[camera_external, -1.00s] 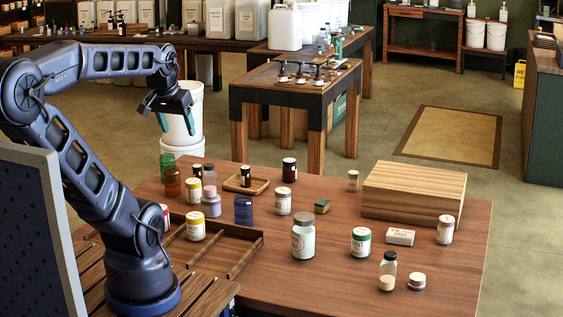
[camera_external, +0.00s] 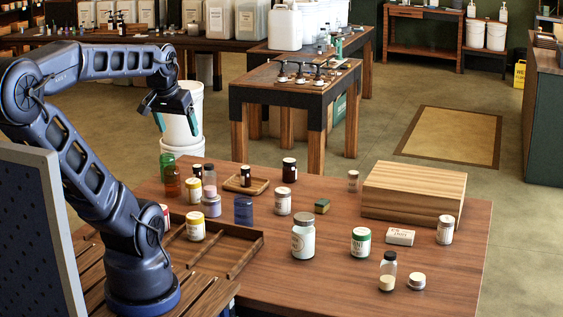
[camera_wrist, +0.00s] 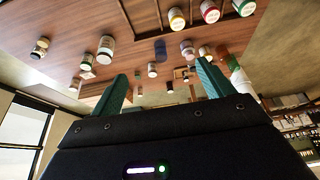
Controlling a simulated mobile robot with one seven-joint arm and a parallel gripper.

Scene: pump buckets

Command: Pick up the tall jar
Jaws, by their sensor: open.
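The likely tall jar (camera_external: 303,240) is a clear glass jar with a grey lid and a pale label. It stands upright near the middle of the front table, the largest jar there. In the wrist view a large pale-labelled jar (camera_wrist: 105,50), probably the same one, shows beyond the left finger. My gripper (camera_external: 176,123) is open and empty, with green fingers. It hangs high, behind and left of the jar, well apart from it. The fingers also show in the wrist view (camera_wrist: 162,70), with nothing between them.
A green-lidded jar (camera_external: 361,242) stands right of the tall jar, with a small bottle (camera_external: 388,265) in front. A wooden box (camera_external: 413,192) stands at the back right. Some bare tabletop surrounds the tall jar.

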